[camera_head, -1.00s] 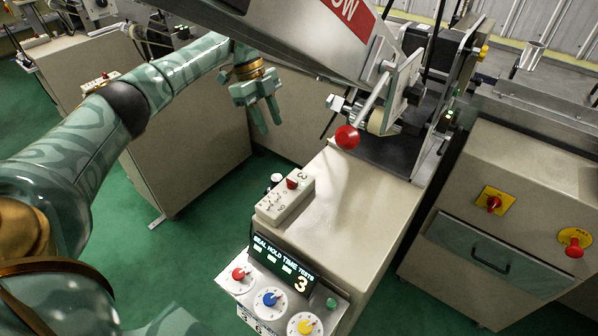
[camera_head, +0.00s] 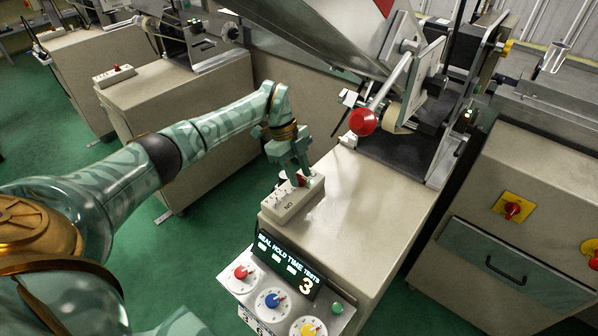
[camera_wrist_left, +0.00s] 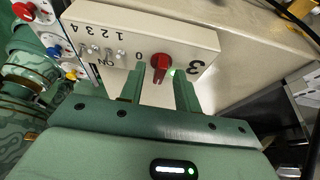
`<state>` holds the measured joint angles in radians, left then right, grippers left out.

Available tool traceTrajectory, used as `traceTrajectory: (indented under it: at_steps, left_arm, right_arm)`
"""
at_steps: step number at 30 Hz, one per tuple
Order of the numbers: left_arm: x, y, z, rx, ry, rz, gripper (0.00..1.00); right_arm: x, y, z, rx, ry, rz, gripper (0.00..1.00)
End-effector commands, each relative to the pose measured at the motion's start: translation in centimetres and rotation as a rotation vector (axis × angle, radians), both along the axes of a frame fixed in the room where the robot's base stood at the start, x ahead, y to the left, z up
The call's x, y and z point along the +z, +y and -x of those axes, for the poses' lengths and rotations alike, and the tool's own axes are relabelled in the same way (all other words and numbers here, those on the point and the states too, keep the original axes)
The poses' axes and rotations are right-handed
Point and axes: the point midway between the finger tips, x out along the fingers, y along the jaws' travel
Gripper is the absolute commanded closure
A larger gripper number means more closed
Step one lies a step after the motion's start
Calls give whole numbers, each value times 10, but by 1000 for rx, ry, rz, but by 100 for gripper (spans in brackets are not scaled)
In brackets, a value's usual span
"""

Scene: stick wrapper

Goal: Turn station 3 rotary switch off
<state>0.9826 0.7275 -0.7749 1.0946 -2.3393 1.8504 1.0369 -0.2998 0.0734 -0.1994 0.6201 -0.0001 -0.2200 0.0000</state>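The station 3 switch box (camera_head: 291,206) is a beige box on the front left corner of the station cabinet. Its red rotary switch (camera_wrist_left: 160,63) shows in the left wrist view, near a "0" mark and a large "3". In the head view the switch (camera_head: 301,181) is partly hidden by my left gripper (camera_head: 296,177). My left gripper (camera_wrist_left: 160,78) is open and points at the box, one finger on each side of the red switch. I cannot tell whether the fingers touch it. My right gripper is not in view.
Several toggle switches (camera_wrist_left: 103,50) sit beside the rotary switch. A panel (camera_head: 290,290) with red, blue and yellow dials stands in front of the box. A red ball-ended lever (camera_head: 363,122) is behind, to the right. The cabinet top (camera_head: 365,205) is clear.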

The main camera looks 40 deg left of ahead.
Motion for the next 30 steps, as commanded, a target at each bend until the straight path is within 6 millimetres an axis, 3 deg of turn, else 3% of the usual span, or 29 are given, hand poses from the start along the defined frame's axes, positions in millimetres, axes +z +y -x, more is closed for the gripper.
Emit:
traceTrajectory:
  at_steps: [5, 9, 20, 30]
  left_arm:
    - [0, 0, 0, 0, 0, 0, 67]
    - [0, 0, 0, 0, 0, 0, 100]
    - [0, 0, 0, -23, 0, 0, 100]
    - [0, 1, -3, -214, 0, -3, 100]
  right_arm:
    - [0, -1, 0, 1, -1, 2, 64]
    - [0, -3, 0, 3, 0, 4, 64]
    - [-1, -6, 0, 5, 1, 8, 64]
    - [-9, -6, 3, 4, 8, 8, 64]
